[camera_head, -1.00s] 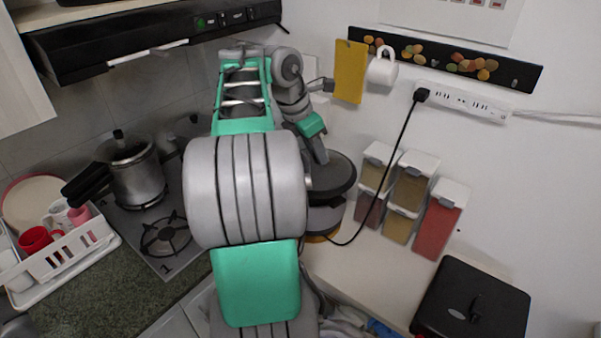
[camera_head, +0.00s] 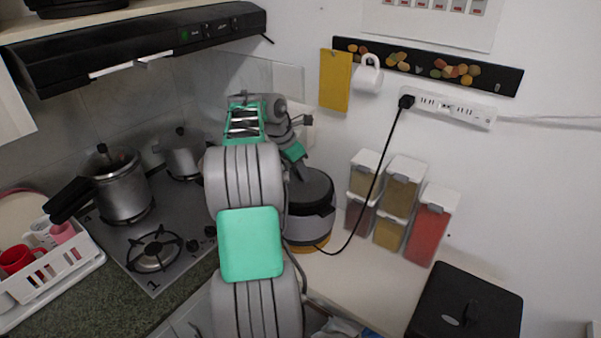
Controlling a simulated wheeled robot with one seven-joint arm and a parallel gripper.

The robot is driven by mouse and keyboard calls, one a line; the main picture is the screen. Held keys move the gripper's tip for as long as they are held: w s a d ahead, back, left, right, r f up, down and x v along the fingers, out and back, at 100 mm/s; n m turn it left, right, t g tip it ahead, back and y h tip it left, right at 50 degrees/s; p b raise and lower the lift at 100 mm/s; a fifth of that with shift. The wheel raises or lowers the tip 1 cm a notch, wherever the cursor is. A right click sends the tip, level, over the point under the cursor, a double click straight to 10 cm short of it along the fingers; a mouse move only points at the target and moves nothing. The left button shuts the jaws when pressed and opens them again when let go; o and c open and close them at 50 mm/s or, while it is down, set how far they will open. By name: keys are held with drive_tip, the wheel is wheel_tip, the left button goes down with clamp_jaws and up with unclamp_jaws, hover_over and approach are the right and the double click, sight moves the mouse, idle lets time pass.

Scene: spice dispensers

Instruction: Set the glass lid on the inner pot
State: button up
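No clear inner pot shows on its own. A round cooker (camera_head: 311,222) with a dark top and grey, black and orange bands stands on the counter in the middle; I cannot tell whether its dark top is a lid or an open pot. A steel pot (camera_head: 184,162) with a knob on top stands at the back of the stove, partly hidden by my arm; its cover may be the glass lid, but I cannot tell. My gripper (camera_head: 300,172) is at the cooker's upper left edge, pointing down; its fingers are too small and hidden to read.
A pressure cooker (camera_head: 122,193) stands on the stove (camera_head: 190,222), left of my arm. Spice dispensers (camera_head: 402,190) stand at the wall, right of the cooker. A black cord (camera_head: 380,155) hangs to it from the power strip (camera_head: 455,109). A black box (camera_head: 468,302) sits front right. A dish rack (camera_head: 50,265) is at left.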

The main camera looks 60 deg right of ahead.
drive_tip(key=o, duration=0.5)
drive_tip(key=shift+f, duration=0.15)
drive_tip(key=shift+c, duration=0.2)
